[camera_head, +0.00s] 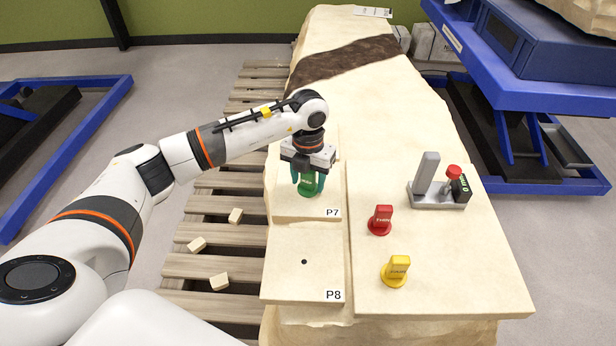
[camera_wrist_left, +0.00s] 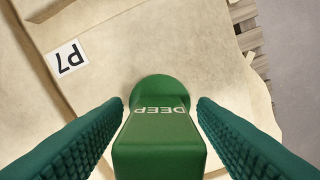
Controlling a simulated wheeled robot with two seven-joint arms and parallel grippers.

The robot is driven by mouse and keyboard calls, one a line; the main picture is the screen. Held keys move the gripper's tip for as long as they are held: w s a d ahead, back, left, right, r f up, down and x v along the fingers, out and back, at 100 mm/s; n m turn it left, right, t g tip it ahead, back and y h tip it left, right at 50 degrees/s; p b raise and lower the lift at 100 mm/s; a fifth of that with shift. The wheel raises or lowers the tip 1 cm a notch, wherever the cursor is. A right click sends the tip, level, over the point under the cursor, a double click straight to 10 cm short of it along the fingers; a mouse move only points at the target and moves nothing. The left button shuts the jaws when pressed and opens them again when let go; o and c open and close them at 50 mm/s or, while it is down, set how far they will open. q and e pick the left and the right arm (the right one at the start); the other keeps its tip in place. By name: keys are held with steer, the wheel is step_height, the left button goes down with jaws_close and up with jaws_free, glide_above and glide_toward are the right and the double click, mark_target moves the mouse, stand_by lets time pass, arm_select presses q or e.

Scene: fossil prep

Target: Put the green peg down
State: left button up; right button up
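The green peg (camera_head: 306,189), marked DEEP, stands on the slab section labelled P7 (camera_head: 290,208). In the left wrist view the green peg (camera_wrist_left: 160,135) shows its round base against the pale surface beside the P7 label (camera_wrist_left: 68,58). Its base covers the spot beneath, so I cannot see a hole there. My left gripper (camera_head: 309,186) is above P7, pointing down, with its fingers on either side of the peg. In the left wrist view the fingers of my left gripper (camera_wrist_left: 160,103) are apart, with narrow gaps to the peg. My right gripper is not in view.
Section P8 (camera_head: 285,285) has an empty dark hole (camera_head: 304,262). A red peg (camera_head: 380,220) and a yellow peg (camera_head: 396,271) stand on the right slab (camera_head: 450,275). A grey device (camera_head: 430,185) with a red knob stands behind them. Small pale blocks (camera_head: 219,282) lie on the pallet.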

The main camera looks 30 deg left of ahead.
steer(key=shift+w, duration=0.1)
arm_select(q)
steer(key=shift+r, duration=0.2)
step_height(320, 180, up, 12)
steer(key=shift+p, duration=0.65)
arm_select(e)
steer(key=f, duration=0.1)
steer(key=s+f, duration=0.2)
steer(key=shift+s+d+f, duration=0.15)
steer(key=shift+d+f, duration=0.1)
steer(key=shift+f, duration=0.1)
arm_select(q)
steer(key=shift+f, duration=0.1)
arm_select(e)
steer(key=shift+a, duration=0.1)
